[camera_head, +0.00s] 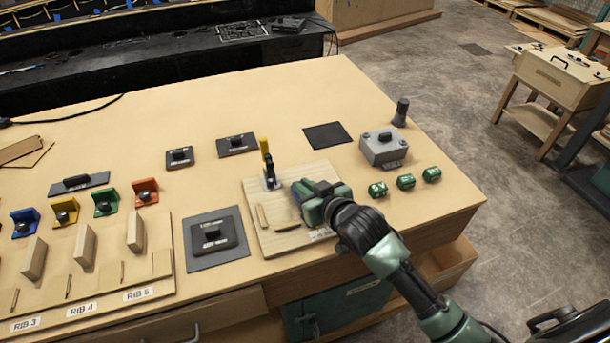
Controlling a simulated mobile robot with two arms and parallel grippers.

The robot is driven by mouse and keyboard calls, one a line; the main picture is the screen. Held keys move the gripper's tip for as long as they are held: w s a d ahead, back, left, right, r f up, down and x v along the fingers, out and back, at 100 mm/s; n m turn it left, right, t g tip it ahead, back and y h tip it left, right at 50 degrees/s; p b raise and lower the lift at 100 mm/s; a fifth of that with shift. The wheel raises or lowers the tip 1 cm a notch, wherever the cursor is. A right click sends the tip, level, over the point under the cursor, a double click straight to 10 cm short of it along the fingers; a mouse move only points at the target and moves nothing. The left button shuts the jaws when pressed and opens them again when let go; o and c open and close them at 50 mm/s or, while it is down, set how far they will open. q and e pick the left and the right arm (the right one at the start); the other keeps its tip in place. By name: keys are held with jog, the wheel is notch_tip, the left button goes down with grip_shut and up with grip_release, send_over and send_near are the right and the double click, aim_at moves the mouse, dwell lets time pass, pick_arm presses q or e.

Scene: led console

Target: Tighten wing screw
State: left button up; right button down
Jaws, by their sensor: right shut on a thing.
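My right gripper (295,192) reaches in from the lower right, low over a light wooden board (285,238) on the workbench. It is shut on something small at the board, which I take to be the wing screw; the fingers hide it. I cannot make out the screw's shape or how far in it sits. A clamp with a yellow handle (266,150) stands on the board just left of and behind my gripper. A small wooden strip (262,217) lies on the board's left part. My left gripper is out of view.
A grey box (383,149) and several green blocks (405,181) stand right of the board. A dark plate with a black block (213,239) lies left of it. Coloured brackets (105,201) and upright ribs stand further left.

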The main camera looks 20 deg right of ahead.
jog(key=shift+a+r+m+t+h+p, duration=0.1)
jog(key=shift+m+t+h+p, duration=0.1)
jog(key=shift+m+h, duration=0.4)
jog(key=shift+a+r+m+t+h+p, duration=0.1)
jog(key=shift+m+h+p, duration=0.1)
jog(key=shift+m+h, duration=0.35)
jog(key=shift+h, duration=0.25)
jog(key=c, duration=1.5)
grip_release()
jog(key=shift+f, duration=0.1)
jog(key=shift+o, duration=0.2)
jog(key=shift+s, duration=0.15)
jog(key=shift+s, duration=0.35)
jog(key=b+v, duration=0.1)
jog(key=v, duration=0.6)
jog(key=shift+w, duration=0.1)
